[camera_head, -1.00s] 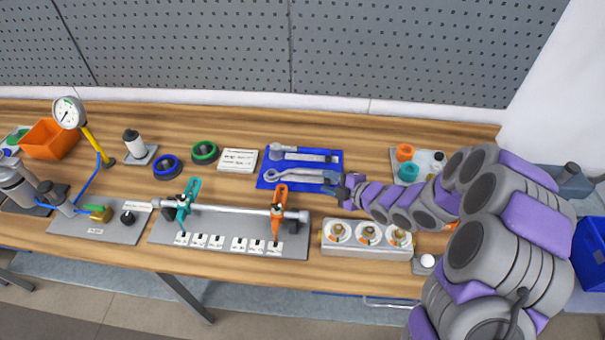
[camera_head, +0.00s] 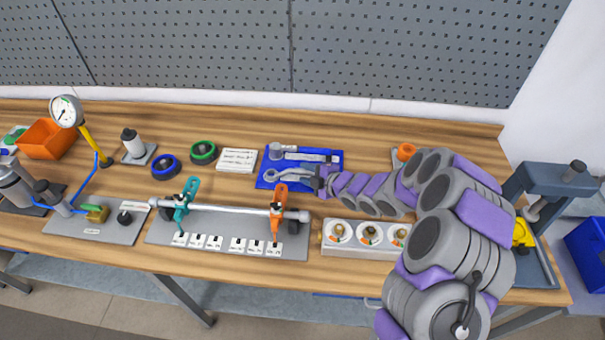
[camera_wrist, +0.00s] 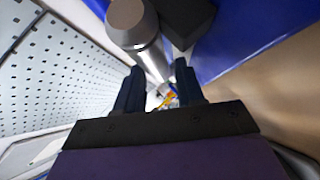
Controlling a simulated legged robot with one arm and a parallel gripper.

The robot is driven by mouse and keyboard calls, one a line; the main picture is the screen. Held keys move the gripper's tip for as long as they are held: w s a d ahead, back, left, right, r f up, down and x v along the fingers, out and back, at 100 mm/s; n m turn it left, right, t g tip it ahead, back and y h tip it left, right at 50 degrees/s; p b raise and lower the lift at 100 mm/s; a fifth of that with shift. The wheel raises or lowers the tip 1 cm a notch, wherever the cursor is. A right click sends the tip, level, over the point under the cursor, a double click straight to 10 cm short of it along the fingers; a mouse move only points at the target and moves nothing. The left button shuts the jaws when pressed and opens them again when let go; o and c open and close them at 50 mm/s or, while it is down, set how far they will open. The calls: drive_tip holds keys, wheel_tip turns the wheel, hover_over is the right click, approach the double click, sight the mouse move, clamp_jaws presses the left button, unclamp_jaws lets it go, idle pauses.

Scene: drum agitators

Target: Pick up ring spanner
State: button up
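The ring spanner (camera_head: 289,174) is grey and lies flat on the blue tray (camera_head: 265,183), its ring end to the left. A second grey tool (camera_head: 304,156) with a thick round head lies behind it on the tray. My gripper (camera_head: 317,180) is low over the tray's right part, at the spanner's right end, which it hides. In the wrist view the gripper (camera_wrist: 159,82) has its two dark fingers apart, with a grey round-headed tool (camera_wrist: 133,22) beyond them. A dark block shape (camera_wrist: 184,20) stands beside it; I cannot tell whether it is the spanner.
A plate with a bar and teal and orange clamps (camera_head: 230,208) lies front left of the tray. A box with several dials (camera_head: 367,232) sits under my arm. A white card (camera_head: 238,161) and green ring (camera_head: 203,152) lie left. A pegboard (camera_head: 300,50) stands behind.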

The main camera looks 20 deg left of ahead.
drive_tip(key=shift+w+a+f, duration=0.1)
drive_tip(key=shift+a, duration=0.15)
clamp_jaws()
idle(0.3)
